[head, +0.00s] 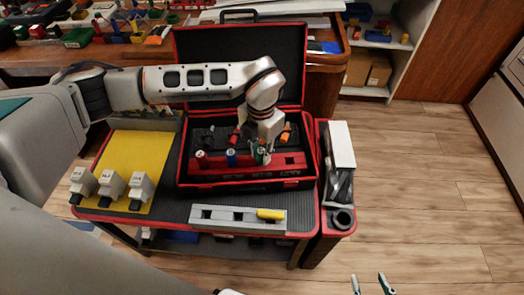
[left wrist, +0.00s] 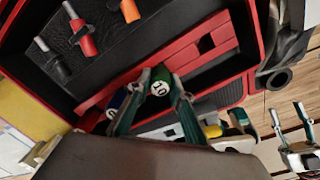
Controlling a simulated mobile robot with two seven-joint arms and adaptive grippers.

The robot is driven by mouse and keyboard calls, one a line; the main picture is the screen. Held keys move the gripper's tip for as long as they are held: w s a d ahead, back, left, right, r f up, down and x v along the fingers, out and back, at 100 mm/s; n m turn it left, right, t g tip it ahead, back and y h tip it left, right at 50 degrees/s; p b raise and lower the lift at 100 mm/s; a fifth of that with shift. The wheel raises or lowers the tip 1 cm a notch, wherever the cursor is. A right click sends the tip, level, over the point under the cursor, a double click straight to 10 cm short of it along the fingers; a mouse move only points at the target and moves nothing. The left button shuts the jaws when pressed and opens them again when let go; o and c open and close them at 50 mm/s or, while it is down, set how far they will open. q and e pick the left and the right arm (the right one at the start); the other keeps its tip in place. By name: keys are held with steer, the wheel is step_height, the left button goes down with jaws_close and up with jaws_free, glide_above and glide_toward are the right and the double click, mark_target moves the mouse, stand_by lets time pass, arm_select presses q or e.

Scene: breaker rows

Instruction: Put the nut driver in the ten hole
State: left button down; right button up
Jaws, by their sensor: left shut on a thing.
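A green nut driver with a white cap marked 10 (left wrist: 160,88) is between the fingers of my left gripper (left wrist: 161,82), which is shut on it. In the head view my left gripper (head: 263,147) is over the red rail (head: 288,160) in the open case. The green driver looks roughly upright at the rail; its lower end is hidden, so I cannot tell whether it sits in a hole. A blue driver (head: 231,157) and a red driver (head: 201,158) stand in the rail to its left. My right gripper (head: 370,285) is open and empty at the bottom edge.
The black case (head: 240,50) has its lid up behind the rail. Orange and red-handled tools (left wrist: 78,36) lie in its back part. A grey strip with a yellow handle (head: 270,214) is in front. Grey breakers (head: 112,184) stand at the left. A cup-like ring (head: 342,220) is at the right.

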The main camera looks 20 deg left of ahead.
arm_select(q)
steer(key=shift+r, duration=0.1)
arm_select(e)
steer(key=shift+w+r, duration=0.2)
steer(key=shift+r, duration=0.1)
arm_select(q)
steer(key=c, duration=1.8)
jaws_free()
arm_select(e)
steer(key=shift+s+d+f, duration=0.1)
steer(key=shift+d+f, duration=0.05)
steer(key=shift+f, duration=0.25)
arm_select(q)
step_height(320, 180, up, 5)
steer(key=shift+w+r+p, duration=0.1)
steer(key=shift+w+p, duration=0.05)
steer(key=shift+p, duration=0.55)
step_height(320, 180, up, 7)
steer(key=shift+f+p, duration=0.1)
steer(key=shift+p, duration=0.65)
arm_select(e)
steer(key=shift+s+d+r, duration=0.1)
steer(key=shift+s+d, duration=0.25)
steer(key=shift+s, duration=0.15)
